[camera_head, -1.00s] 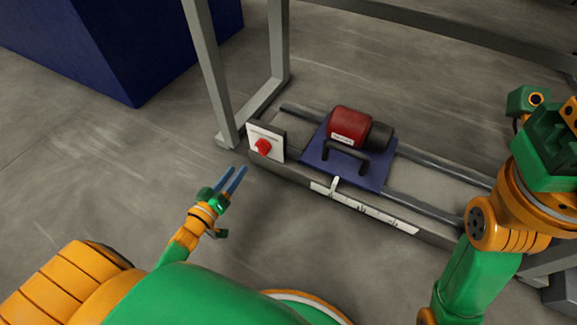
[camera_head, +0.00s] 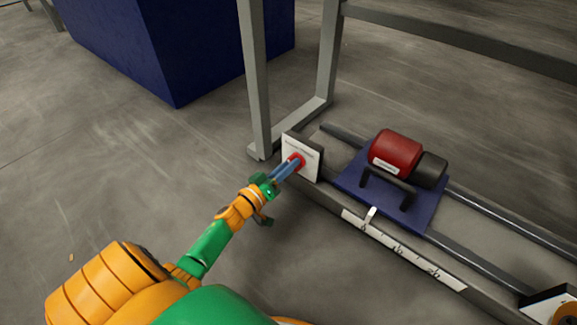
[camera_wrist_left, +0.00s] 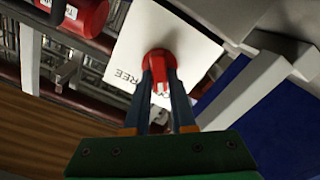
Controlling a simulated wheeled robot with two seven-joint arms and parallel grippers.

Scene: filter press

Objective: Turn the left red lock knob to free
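The left red lock knob (camera_head: 297,160) sits on a white plate (camera_head: 312,152) at the near left corner of the rail frame. My left gripper (camera_head: 288,169) is at the knob, its blue fingers pointing at the plate. In the left wrist view, the fingers (camera_wrist_left: 162,92) lie on either side of the red knob (camera_wrist_left: 160,62). Whether they press on it is unclear. A white mark shows on the knob between the fingers. The word FREE shows upside down on the plate (camera_wrist_left: 182,32), left of the knob; other lettering is partly hidden. My right gripper is not in view.
A red and black motor (camera_head: 397,153) with a black handle stands on a blue carriage (camera_head: 425,210) on the rails. A scale strip (camera_head: 405,250) runs along the front rail. Grey posts (camera_head: 255,80) rise behind the knob. Floor left of the frame is clear.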

